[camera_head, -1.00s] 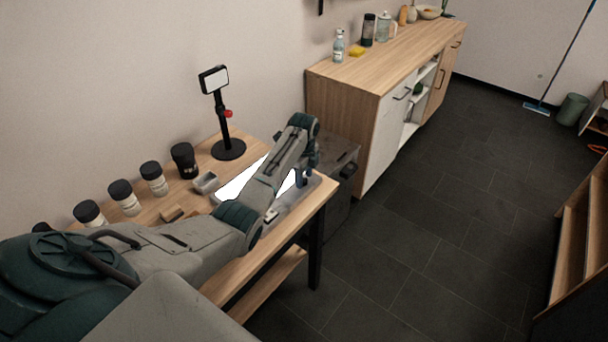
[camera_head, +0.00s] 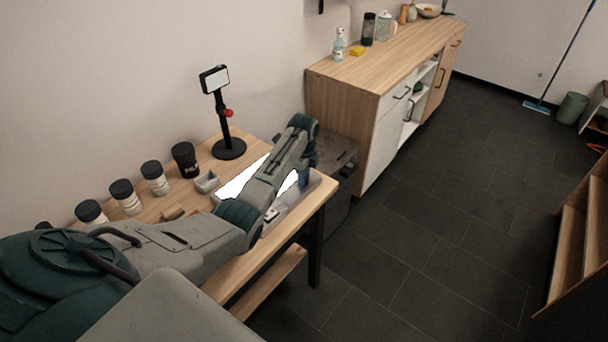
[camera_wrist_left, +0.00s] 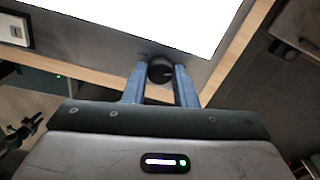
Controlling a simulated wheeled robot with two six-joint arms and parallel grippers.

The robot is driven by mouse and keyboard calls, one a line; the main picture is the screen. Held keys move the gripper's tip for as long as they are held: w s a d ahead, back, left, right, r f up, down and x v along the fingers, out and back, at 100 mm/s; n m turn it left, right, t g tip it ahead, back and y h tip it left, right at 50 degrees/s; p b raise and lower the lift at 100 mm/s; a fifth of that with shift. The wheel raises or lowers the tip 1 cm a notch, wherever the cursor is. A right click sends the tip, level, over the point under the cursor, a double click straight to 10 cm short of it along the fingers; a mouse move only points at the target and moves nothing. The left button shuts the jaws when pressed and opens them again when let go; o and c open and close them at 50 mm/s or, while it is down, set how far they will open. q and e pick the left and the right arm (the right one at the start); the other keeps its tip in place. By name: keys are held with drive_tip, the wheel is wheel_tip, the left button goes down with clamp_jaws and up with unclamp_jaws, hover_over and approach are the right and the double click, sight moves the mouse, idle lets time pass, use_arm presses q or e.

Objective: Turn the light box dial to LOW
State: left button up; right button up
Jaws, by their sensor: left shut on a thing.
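The light box has a bright white panel (camera_head: 242,180) and a grey frame, and it lies on the wooden table (camera_head: 325,192). In the left wrist view its lit panel (camera_wrist_left: 160,18) fills the top. The dark round dial (camera_wrist_left: 160,70) sits on the grey border near the box's edge. My left gripper (camera_wrist_left: 160,78) is shut on the dial, with one blue finger on each side of it. In the head view my left gripper (camera_head: 303,178) is at the box's right end, and my arm hides the dial. The dial's setting marks cannot be read. My right gripper is not in view.
A phone on a black stand (camera_head: 228,148), several dark-lidded jars (camera_head: 154,178) and a small grey tray (camera_head: 206,181) stand along the table's wall side. A wooden sideboard (camera_head: 365,82) is beyond the table. Open dark floor (camera_head: 420,220) lies to the right.

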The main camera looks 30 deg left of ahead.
use_arm(q)
drive_tip(key=shift+r+n+p, duration=0.2)
drive_tip(key=shift+n+p, duration=0.65)
drive_tip(key=shift+n, duration=0.35)
drive_tip(key=n+p, duration=0.2)
drive_tip(key=n, duration=0.1)
drive_tip(key=shift+n, duration=0.3)
drive_tip(key=n+p, duration=0.2)
drive_tip(key=n, duration=0.4)
drive_tip(key=shift+p, duration=0.35)
drive_tip(key=n+p, duration=0.1)
drive_tip(key=n, duration=0.3)
drive_tip(key=n+p, duration=0.1)
drive_tip(key=n, duration=0.2)
drive_tip(key=shift+n, duration=0.3)
drive_tip(key=n+p, duration=0.1)
drive_tip(key=n, duration=0.3)
drive_tip(key=shift+w+f, duration=0.1)
drive_tip(key=shift+a+n, duration=0.1)
drive_tip(key=shift+n, duration=1.5)
drive_tip(key=shift+p, duration=0.3)
